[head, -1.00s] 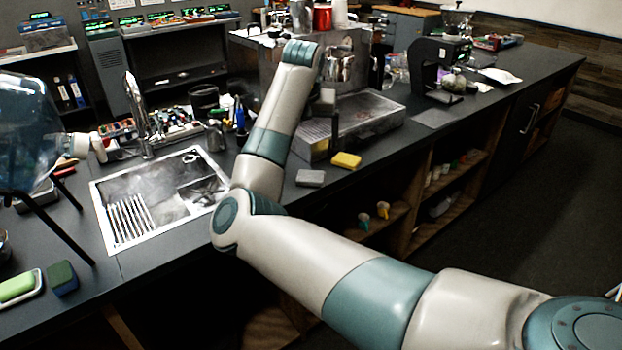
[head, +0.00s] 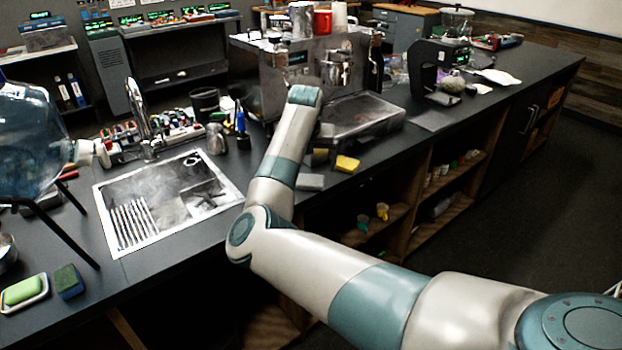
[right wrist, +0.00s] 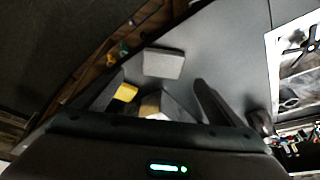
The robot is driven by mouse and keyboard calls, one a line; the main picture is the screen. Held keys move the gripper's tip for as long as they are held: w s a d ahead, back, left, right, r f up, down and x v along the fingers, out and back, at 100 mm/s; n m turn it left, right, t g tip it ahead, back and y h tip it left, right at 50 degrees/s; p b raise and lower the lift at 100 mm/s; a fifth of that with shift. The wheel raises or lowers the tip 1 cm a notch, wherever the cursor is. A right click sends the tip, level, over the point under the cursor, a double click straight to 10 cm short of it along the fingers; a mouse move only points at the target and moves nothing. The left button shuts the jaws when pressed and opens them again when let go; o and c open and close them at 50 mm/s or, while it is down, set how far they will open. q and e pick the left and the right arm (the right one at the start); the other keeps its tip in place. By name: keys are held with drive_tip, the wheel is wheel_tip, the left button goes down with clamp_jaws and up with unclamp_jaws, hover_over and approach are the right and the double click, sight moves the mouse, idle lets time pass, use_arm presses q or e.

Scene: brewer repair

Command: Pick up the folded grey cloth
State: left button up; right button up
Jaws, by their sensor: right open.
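The folded grey cloth (head: 311,181) lies flat near the front edge of the dark counter, in front of the steel machine. It shows as a grey rectangle in the right wrist view (right wrist: 163,64). My right gripper (right wrist: 155,88) is open and empty, pointing down near the cloth, its dark fingers spread. In the head view my forearm and wrist hide most of this gripper, so its exact height over the counter cannot be told. My left gripper is in neither view.
A yellow sponge (head: 347,164) and a tan block (head: 320,156) lie close to the cloth. The steel espresso machine (head: 280,75) stands behind, the sink (head: 150,215) lies left. Open shelves (head: 440,195) are below the counter edge.

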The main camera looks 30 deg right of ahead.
sight(311, 180)
drive_tip(key=shift+x, duration=1.55)
drive_tip(key=shift+p, duration=0.3)
drive_tip(key=shift+w+d+f+p, duration=0.1)
drive_tip(key=shift+w+f+p, duration=0.1)
drive_tip(key=shift+f+p, duration=0.3)
drive_tip(key=p+x, duration=0.1)
drive_tip(key=x, duration=0.2)
drive_tip(key=shift+r, duration=0.1)
drive_tip(key=shift+w+f, duration=0.2)
drive_tip(key=shift+f, duration=0.4)
drive_tip(key=c, duration=1.2)
